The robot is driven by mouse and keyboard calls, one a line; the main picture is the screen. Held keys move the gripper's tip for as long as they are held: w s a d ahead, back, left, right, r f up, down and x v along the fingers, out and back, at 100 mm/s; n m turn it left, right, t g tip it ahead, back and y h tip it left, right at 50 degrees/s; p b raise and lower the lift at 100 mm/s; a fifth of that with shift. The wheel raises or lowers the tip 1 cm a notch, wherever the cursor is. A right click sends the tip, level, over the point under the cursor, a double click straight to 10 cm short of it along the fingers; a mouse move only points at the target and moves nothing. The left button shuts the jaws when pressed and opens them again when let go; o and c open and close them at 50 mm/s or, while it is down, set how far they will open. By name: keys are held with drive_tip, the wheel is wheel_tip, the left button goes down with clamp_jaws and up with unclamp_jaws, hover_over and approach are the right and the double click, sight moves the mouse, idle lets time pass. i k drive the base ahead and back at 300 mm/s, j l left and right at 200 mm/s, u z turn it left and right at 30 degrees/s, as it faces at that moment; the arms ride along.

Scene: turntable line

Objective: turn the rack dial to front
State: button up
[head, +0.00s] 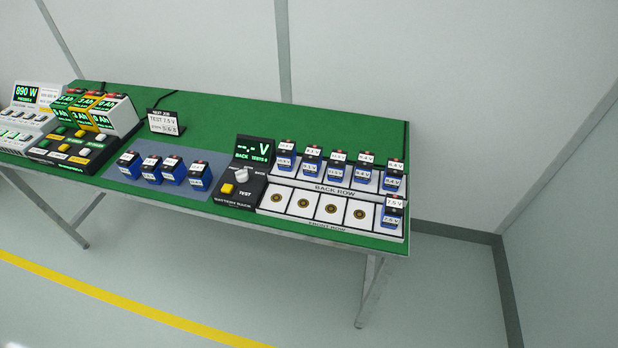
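The rack dial (241,174) is a small white knob on the dark battery rack test unit (236,202), near the right part of the green table. Its exact pointing direction is too small to tell. The unit's display (254,149) shows "-.- V" and green text that reads "BACK" and "TESTS". A yellow button (227,188) sits below and left of the dial, near the label "TEST". My gripper is not in view.
Right of the unit, the back row (333,188) holds several blue batteries; the front row (314,226) holds one (392,217) at its right end. Several batteries stand on a grey mat (204,182). Chargers (78,145) are at left.

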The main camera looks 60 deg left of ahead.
sight(241, 175)
drive_tip(key=u, duration=1.45)
drive_tip(key=k+j, duration=0.15)
drive_tip(key=j, duration=0.15)
drive_tip(key=k+j, duration=0.15)
drive_tip(key=j, duration=0.15)
